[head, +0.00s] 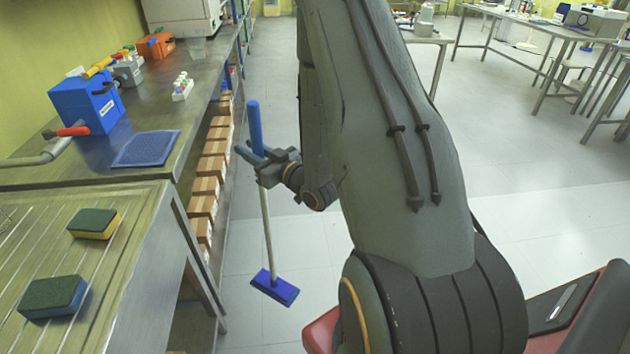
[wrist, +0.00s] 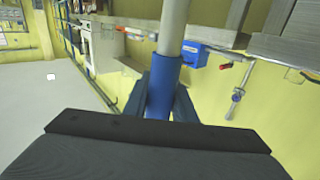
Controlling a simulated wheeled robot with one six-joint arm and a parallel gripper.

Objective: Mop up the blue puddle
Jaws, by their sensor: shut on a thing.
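A mop with a blue grip, a pale pole (head: 267,230) and a flat blue head (head: 275,288) hangs nearly upright beside the bench, slightly tilted. My gripper (head: 262,163) is shut on the blue grip, below its top end. In the wrist view my gripper (wrist: 160,100) holds the blue grip, and the mop pole (wrist: 174,28) runs up out of the picture. The head is over the grey floor; I cannot tell whether it touches. I see no blue puddle in either view; my arm hides part of the floor.
A metal bench (head: 150,205) with a ribbed drainboard stands close at the left, carrying two sponges, a blue mat (head: 147,149) and a blue box (head: 87,104). Cardboard boxes (head: 208,175) sit under it. Floor (head: 570,215) is open to the right, with tables at the back.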

